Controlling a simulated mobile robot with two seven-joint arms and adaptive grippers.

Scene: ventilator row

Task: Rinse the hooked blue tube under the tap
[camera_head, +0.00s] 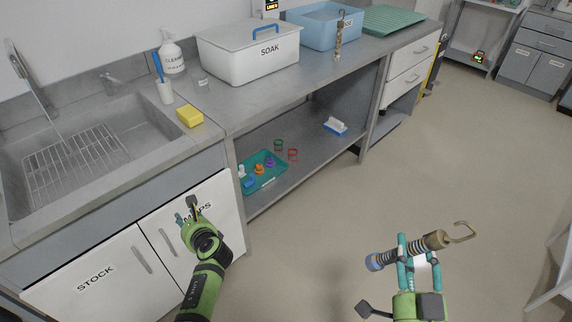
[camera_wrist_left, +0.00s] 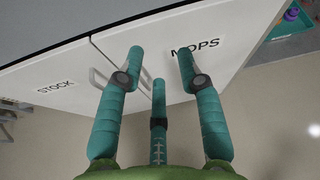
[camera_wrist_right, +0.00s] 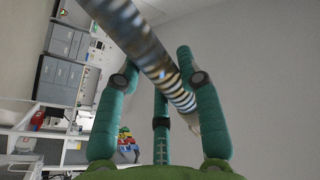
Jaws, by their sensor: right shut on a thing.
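The hooked tube (camera_head: 407,249) is in my right gripper (camera_head: 420,262), out over the floor at lower right. It has a blue end at left, a dark coiled stretch, a tan end and a metal hook at right. In the right wrist view the tube (camera_wrist_right: 150,50) lies slantwise between the fingers, blurred close up. My left gripper (camera_head: 190,212) is in front of the MOPS cupboard door; in the left wrist view its fingers (camera_wrist_left: 158,75) are apart and empty. A tall tap (camera_head: 30,75) stands at the sink (camera_head: 150,145) at far left.
A wire rack (camera_head: 75,165) lies in the sink. A yellow sponge (camera_head: 190,117), a cleaner bottle (camera_head: 172,55), a white SOAK tub (camera_head: 250,62) and a blue tub (camera_head: 320,28) stand on the counter.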

